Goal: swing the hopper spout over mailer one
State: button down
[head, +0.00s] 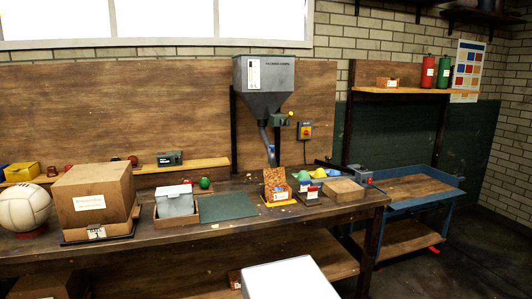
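The grey hopper (264,87) is mounted on a black post against the back board. Its grey spout (264,138) hangs down and slants slightly right at its lower end. The spout's end is above or just behind a speckled brown piece (279,178) in a small orange-labelled holder; the exact gap cannot be told. A large closed cardboard box (92,197) sits at the left on a dark base. A small card in front of it appears to read 1 (97,232). Whether this box is mailer one cannot be told for sure. My gripper is not in view.
A white ball (24,207) is left of the box. A grey box (175,202) in a cardboard tray and a green mat (226,206) lie between box and spout. Coloured balls (319,173) and a flat carton (343,190) are right. A blue-framed bench (412,190) stands beyond.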

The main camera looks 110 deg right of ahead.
aim_at(270, 149)
jog(key=u, duration=0.05)
jog(key=k, duration=1)
jog(key=z, duration=0.4)
jog(key=i, duration=1.1)
jog(key=z, duration=0.65)
